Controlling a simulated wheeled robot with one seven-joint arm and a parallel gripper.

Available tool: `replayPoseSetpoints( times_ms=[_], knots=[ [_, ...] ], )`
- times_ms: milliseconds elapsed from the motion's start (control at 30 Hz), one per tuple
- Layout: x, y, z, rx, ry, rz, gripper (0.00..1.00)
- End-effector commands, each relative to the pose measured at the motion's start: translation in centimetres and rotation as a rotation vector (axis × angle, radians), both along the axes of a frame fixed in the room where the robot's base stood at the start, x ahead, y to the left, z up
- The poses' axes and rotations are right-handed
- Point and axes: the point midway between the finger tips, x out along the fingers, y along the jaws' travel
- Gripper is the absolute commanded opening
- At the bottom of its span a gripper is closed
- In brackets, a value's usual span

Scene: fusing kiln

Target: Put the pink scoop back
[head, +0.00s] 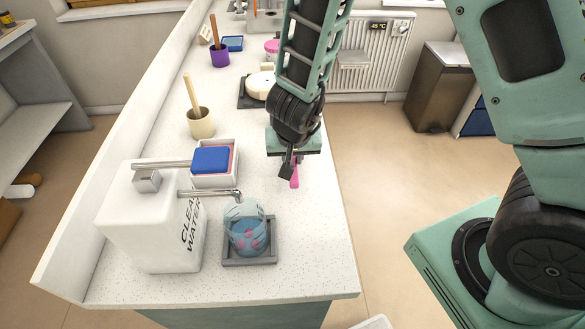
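A pink scoop (295,174) shows just below my gripper (289,170), over the right part of the white counter. My gripper points down and one dark fingertip lies against the scoop's left side. The gripper appears shut on the scoop, which hangs roughly upright; the other finger and the scoop's upper part are hidden by the gripper. A pink container (272,46) stands far back on the counter, partly hidden behind my arm.
A white clean-water container (150,232) with a tap stands at the front left. A glass jar (245,232) sits on a grey tray (262,262). The front right counter is clear.

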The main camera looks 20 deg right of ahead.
Motion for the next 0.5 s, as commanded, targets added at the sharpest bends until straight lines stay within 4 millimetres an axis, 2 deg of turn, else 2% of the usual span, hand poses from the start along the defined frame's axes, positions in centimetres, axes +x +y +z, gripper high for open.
replayPoseSetpoints(
  times_ms=[33, 167, 500],
  knots=[
    [0.0, 0.0, -1.3, -0.001, 0.001, 0.000, 0.01],
    [0.0, -0.1, -2.8, -0.001, 0.000, -0.002, 0.01],
    [0.0, 0.0, -2.9, -0.001, 0.000, -0.001, 0.01]
  ],
)
